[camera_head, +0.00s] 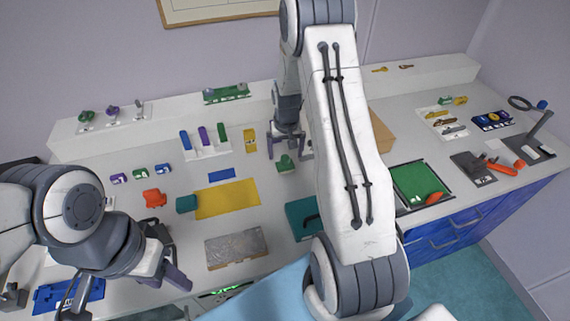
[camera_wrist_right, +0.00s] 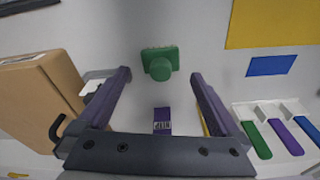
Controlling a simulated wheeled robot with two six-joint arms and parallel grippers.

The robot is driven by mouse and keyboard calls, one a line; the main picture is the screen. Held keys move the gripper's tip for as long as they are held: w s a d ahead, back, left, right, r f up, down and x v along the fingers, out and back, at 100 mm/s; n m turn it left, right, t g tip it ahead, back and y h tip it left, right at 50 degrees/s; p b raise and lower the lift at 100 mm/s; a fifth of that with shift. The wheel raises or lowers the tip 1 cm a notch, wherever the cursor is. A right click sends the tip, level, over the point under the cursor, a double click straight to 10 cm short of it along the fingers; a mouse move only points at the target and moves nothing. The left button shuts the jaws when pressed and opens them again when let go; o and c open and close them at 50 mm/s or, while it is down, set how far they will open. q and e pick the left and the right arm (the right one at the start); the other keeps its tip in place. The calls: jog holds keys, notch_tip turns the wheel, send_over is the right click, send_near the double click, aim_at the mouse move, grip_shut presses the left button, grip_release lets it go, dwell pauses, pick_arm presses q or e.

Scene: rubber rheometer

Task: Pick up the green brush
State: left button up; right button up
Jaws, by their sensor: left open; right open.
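The green brush (camera_head: 285,163) lies on the white bench near the middle, just in front of my right gripper (camera_head: 289,150). My left gripper (camera_head: 125,288) is open and empty low at the left, above the front of the bench, far from the brush.
A cardboard box (camera_wrist_right: 40,98) stands beside the right gripper. A yellow mat (camera_head: 228,199), a blue rectangle (camera_head: 222,174) and a teal block (camera_head: 186,204) lie left of the brush. A rack with coloured handles (camera_head: 205,140) is behind.

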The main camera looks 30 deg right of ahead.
aim_at(285, 157)
jog(key=f, duration=0.1)
jog(key=f+p, duration=0.1)
jog(key=f, duration=0.1)
jog(key=shift+w+f, duration=0.2)
jog(key=shift+w, duration=0.15)
jog(key=shift+w+d+f, duration=0.1)
jog(key=shift+f, duration=0.35)
jog(key=c, duration=1.4)
jog(key=shift+r, duration=0.5)
jog(key=r, duration=0.1)
jog(key=r+b, duration=0.1)
jog(key=r, duration=0.1)
jog(key=shift+s+d+r+b, duration=0.25)
jog(key=shift+s+b, duration=0.05)
jog(key=shift+b, duration=0.05)
jog(key=s+d+r+b, duration=0.2)
jog(key=s+d+r, duration=0.4)
jog(key=s, duration=0.3)
jog(key=shift+r, duration=0.3)
jog(key=shift+s, duration=0.1)
